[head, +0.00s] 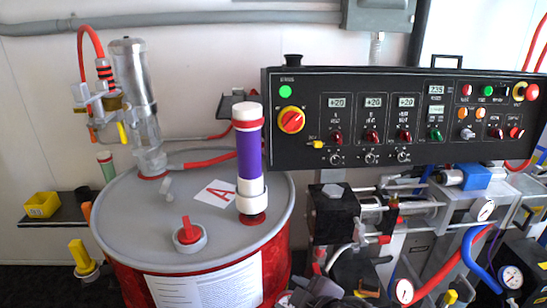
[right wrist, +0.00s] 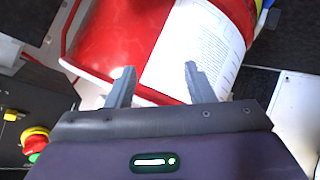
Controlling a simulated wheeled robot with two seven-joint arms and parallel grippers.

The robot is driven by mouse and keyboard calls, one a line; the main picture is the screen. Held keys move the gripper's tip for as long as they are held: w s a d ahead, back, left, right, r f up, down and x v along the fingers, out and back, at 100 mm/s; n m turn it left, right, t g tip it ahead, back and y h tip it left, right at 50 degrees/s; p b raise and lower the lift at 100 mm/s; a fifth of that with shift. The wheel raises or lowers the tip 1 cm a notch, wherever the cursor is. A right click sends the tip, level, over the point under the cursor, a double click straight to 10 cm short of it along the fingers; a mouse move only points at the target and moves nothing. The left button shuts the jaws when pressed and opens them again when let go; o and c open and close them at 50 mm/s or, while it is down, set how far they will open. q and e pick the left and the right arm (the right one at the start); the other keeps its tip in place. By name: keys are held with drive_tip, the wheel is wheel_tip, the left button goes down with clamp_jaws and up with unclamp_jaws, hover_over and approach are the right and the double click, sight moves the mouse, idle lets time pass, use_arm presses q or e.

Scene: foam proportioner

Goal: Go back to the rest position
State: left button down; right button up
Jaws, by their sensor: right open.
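My right gripper (right wrist: 157,72) shows in the right wrist view with its two grey fingers apart and nothing between them. Beyond the fingertips are the red side of the drum (right wrist: 110,45) and its white printed label (right wrist: 195,45). Whether the fingers touch the drum cannot be told. In the head view the right gripper is hard to make out among the dark parts at the bottom. The drum (head: 130,215) stands left of centre there, with a grey lid and a sheet marked A (head: 215,193). My left gripper is not in view.
A black control panel (head: 400,160) with knobs and displays spans the right. Pumps, hoses and gauges (head: 403,290) crowd below it. A purple cylinder (head: 249,155) and a clear-and-metal cylinder (head: 135,80) rise from the lid. A yellow bin (head: 42,204) sits on a shelf at left.

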drive_tip(key=s+d+f+m+g+h, duration=0.35)
drive_tip(key=s+d+m, duration=0.25)
drive_tip(key=s+d, duration=0.2)
drive_tip(key=s+d+f+m+g+h, duration=0.25)
drive_tip(key=s+d+f+m, duration=0.25)
drive_tip(key=s+d, duration=0.25)
wheel_tip(320, 180, down, 31)
drive_tip(key=s+g, duration=0.1)
drive_tip(key=s, duration=0.1)
drive_tip(key=s+d+f, duration=0.1)
drive_tip(key=s+f, duration=0.7)
drive_tip(key=s, duration=0.1)
drive_tip(key=s+d+f+g, duration=0.1)
drive_tip(key=s+d+f, duration=0.1)
drive_tip(key=s+f, duration=0.7)
drive_tip(key=shift+s+d+g, duration=0.25)
drive_tip(key=shift+s+g, duration=0.05)
drive_tip(key=shift+s, duration=0.2)
drive_tip(key=shift+f, duration=0.1)
